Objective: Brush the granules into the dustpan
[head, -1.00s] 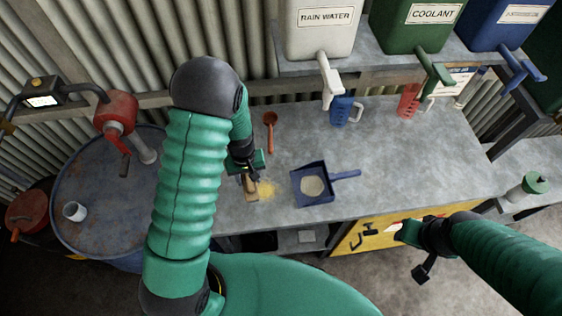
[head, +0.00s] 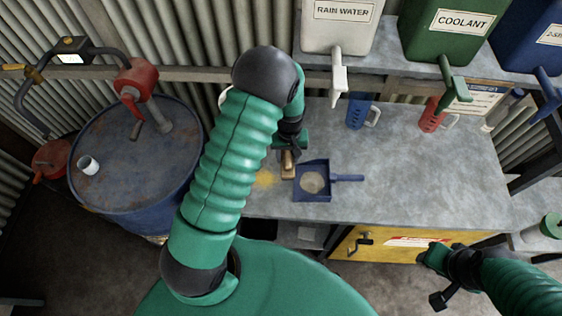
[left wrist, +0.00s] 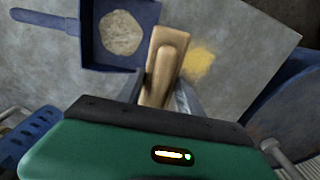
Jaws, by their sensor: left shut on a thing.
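My left gripper (head: 289,147) is shut on a tan wooden brush (head: 288,168), which also shows in the left wrist view (left wrist: 167,62). The brush is at the open left edge of the blue dustpan (head: 325,195), between the dustpan and a yellow patch of granules (head: 265,180) on the bench. In the left wrist view the granules (left wrist: 200,62) lie right of the brush and the dustpan (left wrist: 95,58) lies left. A pale beige heap (head: 312,182) lies in the dustpan. The brush's bristles are hidden. My right gripper (head: 432,275) hangs in front of the bench; its fingers are unclear.
The grey bench (head: 420,180) is clear right of the dustpan. A blue jug (head: 357,112) and a red jug (head: 431,115) stand at its back, below the rain water (head: 338,28) and coolant (head: 440,35) containers. A blue drum (head: 130,150) stands left.

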